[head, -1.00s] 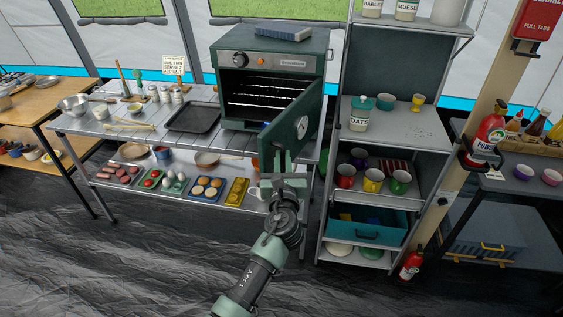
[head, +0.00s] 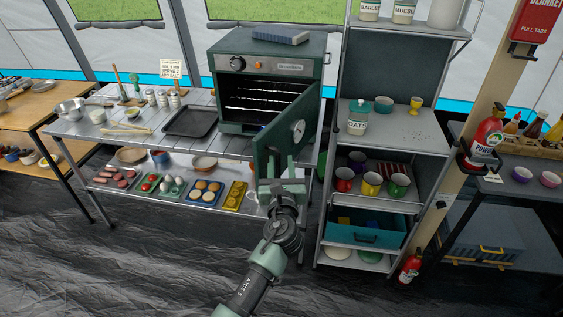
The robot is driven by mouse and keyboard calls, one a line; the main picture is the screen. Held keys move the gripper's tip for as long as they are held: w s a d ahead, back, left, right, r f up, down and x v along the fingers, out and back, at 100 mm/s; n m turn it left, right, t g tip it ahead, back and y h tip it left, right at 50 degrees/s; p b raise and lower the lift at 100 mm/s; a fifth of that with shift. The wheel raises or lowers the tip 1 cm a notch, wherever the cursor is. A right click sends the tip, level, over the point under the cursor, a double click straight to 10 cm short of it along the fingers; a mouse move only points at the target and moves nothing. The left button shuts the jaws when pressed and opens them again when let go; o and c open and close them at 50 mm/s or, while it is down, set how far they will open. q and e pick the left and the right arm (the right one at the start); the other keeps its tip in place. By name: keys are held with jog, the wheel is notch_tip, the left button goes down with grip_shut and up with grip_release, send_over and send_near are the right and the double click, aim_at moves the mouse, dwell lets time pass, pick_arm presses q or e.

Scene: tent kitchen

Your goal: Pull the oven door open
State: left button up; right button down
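The green oven (head: 267,62) stands on the metal table. Its door (head: 272,143) is swung well open on the right side, and the wire racks inside show. A round dial sits on the door's outer face. My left gripper (head: 279,163) is at the lower part of the door, near its free edge. Its fingers overlap the door in the picture. I cannot tell whether they are closed on anything; any handle there is hidden. My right gripper is out of view.
A black baking tray (head: 190,122) lies left of the oven. A grey shelf unit (head: 391,136) with cups and jars stands close on the right. Food trays (head: 146,187) fill the table's lower shelf. The dark floor in front is clear.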

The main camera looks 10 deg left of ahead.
pick_arm(q)
jog(key=s+d, duration=0.1)
jog(key=s, duration=0.5)
jog(key=shift+s, duration=0.4)
jog(key=shift+d, duration=0.1)
